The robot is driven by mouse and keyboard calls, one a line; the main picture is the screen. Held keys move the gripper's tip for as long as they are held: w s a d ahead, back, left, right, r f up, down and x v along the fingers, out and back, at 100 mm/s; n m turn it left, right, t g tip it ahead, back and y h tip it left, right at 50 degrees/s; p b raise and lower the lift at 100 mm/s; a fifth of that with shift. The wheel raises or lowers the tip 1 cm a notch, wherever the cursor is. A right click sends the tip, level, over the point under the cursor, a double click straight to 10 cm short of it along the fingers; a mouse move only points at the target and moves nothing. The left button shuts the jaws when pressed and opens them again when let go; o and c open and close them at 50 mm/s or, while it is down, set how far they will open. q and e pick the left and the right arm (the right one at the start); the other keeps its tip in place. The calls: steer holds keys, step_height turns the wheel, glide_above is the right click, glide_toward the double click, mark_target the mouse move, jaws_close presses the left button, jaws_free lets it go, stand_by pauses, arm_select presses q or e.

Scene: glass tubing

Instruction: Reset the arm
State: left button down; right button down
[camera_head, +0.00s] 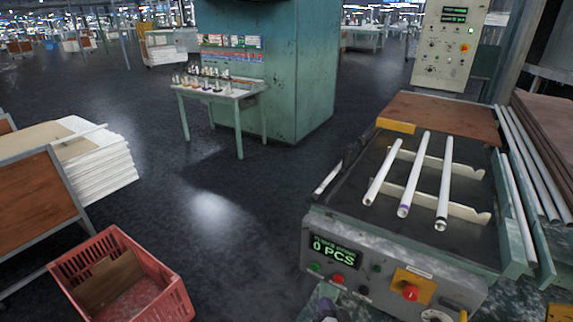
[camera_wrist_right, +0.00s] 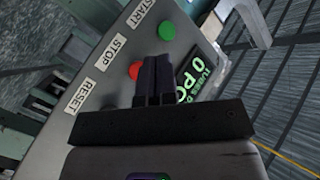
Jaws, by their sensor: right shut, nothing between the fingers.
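My right gripper (camera_wrist_right: 154,62) is shut and empty in the right wrist view. Its dark fingertips lie side by side in front of the machine's control panel, between the red stop button (camera_wrist_right: 135,70) and the green display (camera_wrist_right: 192,82). The fingers partly cover the stop button; I cannot tell whether they touch it. In the head view only a small part of the right gripper (camera_head: 327,302) shows at the bottom edge, below the machine's display (camera_head: 335,251). My left gripper is not in view.
Three white tubes (camera_head: 408,180) lie on supports on the machine. Its panel has a green start button (camera_wrist_right: 167,31) and a "RESET" label (camera_wrist_right: 73,99). A red crate (camera_head: 165,270) stands on the floor at lower left. The floor between crate and machine is clear.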

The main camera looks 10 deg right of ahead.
steer(key=s+d+r+n+g+p, duration=0.1)
steer(key=s+r+n+g+p, duration=0.25)
steer(key=s, duration=0.55)
steer(key=s+d+r+n+g+h+p, duration=0.1)
steer(key=s+d+r+n+g+p, duration=0.2)
steer(key=s, duration=0.6)
steer(key=s+r+n+g+p, duration=0.1)
steer(key=s+r+g+p, duration=0.15)
steer(key=s+r, duration=0.45)
steer(key=s+f+g+p, duration=0.4)
steer(key=s+p, duration=0.1)
steer(key=s, duration=0.9)
step_height(320, 180, up, 37)
steer(key=p, duration=3.6)
steer(key=shift+w+d+n, duration=0.3)
steer(key=shift+d+n, duration=0.05)
steer(key=shift+r, duration=0.1)
